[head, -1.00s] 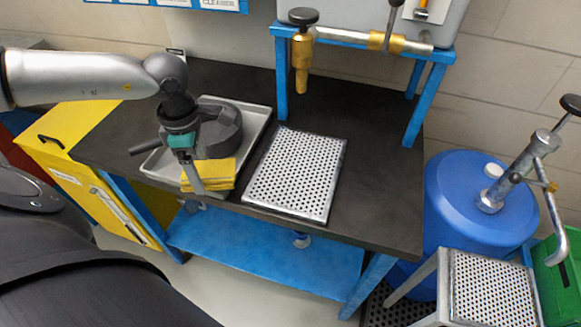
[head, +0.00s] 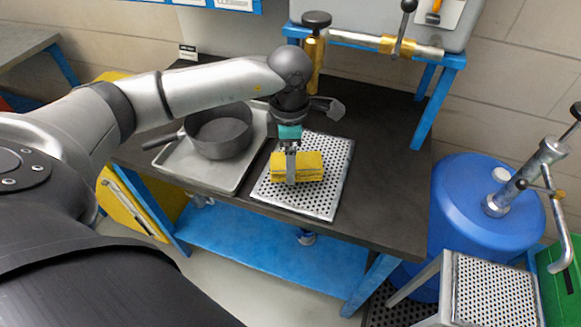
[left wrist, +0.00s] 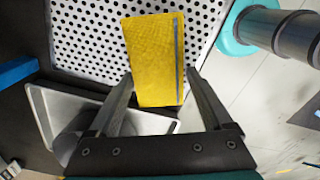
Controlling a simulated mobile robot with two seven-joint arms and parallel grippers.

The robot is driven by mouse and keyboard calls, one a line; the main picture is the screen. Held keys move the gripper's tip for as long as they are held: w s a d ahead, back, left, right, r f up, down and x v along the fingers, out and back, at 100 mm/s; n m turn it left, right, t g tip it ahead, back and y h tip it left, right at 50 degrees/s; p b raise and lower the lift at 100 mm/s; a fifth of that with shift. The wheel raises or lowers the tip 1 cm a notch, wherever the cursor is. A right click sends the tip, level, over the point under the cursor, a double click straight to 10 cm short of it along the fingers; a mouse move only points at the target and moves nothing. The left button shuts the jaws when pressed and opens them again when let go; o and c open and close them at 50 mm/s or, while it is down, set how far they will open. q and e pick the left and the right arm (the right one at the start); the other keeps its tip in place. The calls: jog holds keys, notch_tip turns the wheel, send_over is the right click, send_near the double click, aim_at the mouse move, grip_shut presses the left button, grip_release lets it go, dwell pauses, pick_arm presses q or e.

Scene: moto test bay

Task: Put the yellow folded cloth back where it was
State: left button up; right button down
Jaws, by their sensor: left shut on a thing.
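The yellow folded cloth (head: 311,168) is in the grip of my left gripper (head: 291,178), over the perforated metal plate (head: 327,205) on the dark bench. In the left wrist view the cloth (left wrist: 152,50) sits between the two fingers of my left gripper (left wrist: 160,85), with the perforated plate (left wrist: 88,30) behind it. I cannot tell whether the cloth touches the plate. My right gripper is not in view.
A grey tray (head: 212,180) holding a dark pan (head: 220,135) is left of the plate. A brass valve (head: 315,60) and a blue-legged stand (head: 425,110) are behind. The bench's right side (head: 385,190) is clear. A blue drum (head: 465,210) stands on the right.

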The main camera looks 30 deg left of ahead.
pick_arm(q)
jog(key=shift+f, duration=1.8)
jog(key=shift+f, duration=0.1)
jog(key=o, duration=1)
notch_tip(320, 180, up, 12)
jog(key=shift+r+p, duration=0.15)
jog(key=shift+p, duration=0.25)
jog(key=shift+d, duration=0.1)
